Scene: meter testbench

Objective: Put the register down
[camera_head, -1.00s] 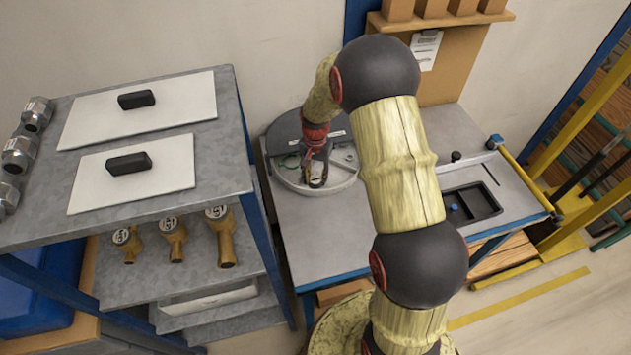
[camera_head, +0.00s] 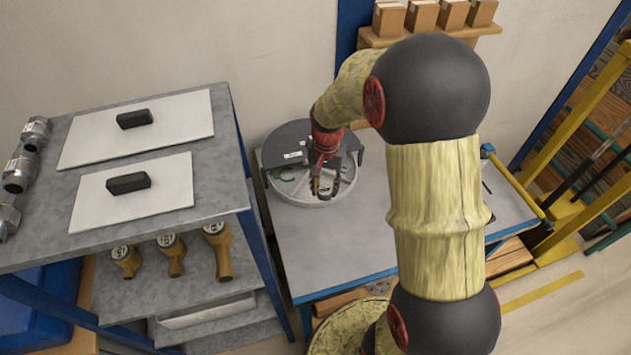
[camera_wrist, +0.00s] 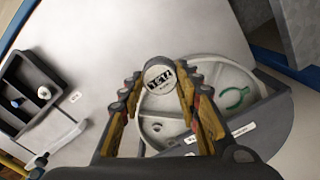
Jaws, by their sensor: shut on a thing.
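The register (camera_wrist: 160,76), a small round piece with a pale face and dark digits, sits between the fingertips of my gripper (camera_wrist: 162,88) in the wrist view. My gripper is shut on it. In the head view my gripper (camera_head: 325,188) points down over the front part of a round grey turntable (camera_head: 300,198), and the register is too small to make out there. The turntable also shows in the wrist view (camera_wrist: 215,68), beyond and to the right of the register. I cannot tell how high the register is above the surface.
A black tray (camera_wrist: 42,98) with small knobs lies on the grey bench (camera_head: 340,240). At left, a metal shelf (camera_head: 235,190) holds white boards with black blocks, metal cylinders and brass meter bodies (camera_head: 172,255). Bare bench lies in front of the turntable.

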